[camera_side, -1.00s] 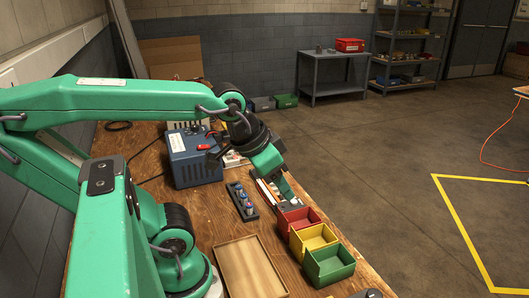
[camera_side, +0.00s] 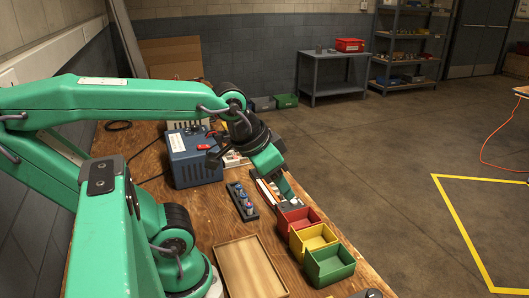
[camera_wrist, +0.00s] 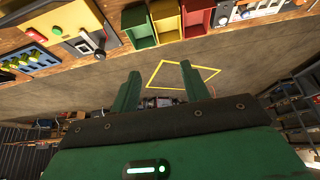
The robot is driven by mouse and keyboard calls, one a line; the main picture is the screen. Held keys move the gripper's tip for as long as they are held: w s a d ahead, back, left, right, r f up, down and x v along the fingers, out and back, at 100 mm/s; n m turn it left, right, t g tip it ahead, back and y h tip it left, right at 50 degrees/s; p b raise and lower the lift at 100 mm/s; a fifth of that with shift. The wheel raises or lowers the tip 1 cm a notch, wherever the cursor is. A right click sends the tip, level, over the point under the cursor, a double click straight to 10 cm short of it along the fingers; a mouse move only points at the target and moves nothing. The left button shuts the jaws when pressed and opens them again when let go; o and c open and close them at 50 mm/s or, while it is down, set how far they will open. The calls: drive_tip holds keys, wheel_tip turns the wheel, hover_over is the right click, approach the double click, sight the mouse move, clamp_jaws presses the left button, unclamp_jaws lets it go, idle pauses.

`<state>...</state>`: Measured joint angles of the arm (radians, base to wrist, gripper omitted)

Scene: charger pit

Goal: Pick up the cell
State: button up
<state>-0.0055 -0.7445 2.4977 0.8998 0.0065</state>
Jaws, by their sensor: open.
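A dark rack (camera_side: 242,201) stands on the wooden bench in the side view. It holds several small upright cylinders (camera_side: 244,199) with bluish and reddish parts that look like cells; which one is the cell I cannot tell. A long pale unit (camera_side: 266,190) lies partly behind my gripper, and its contents are hidden. My gripper (camera_side: 289,195) is right of the rack, near the red bin, apart from the cylinders. In the wrist view my gripper (camera_wrist: 160,70) has its two green fingers spread, with nothing seen between them, facing the floor.
Red (camera_side: 299,218), yellow (camera_side: 313,237) and green (camera_side: 330,264) bins line the bench's right edge. A shallow wooden tray (camera_side: 249,268) lies at the front. A blue box (camera_side: 194,158) stands behind the rack. Bare wood lies left of the rack.

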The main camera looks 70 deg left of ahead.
drive_tip(key=a, duration=0.1)
drive_tip(key=m+g, duration=0.1)
drive_tip(key=g, duration=0.5)
hover_over(244, 194)
wheel_tip(244, 194, down, 14)
drive_tip(key=shift+r, duration=0.1)
drive_tip(key=shift+s+f, duration=0.1)
drive_tip(key=shift+f, duration=3.9)
clamp_jaws()
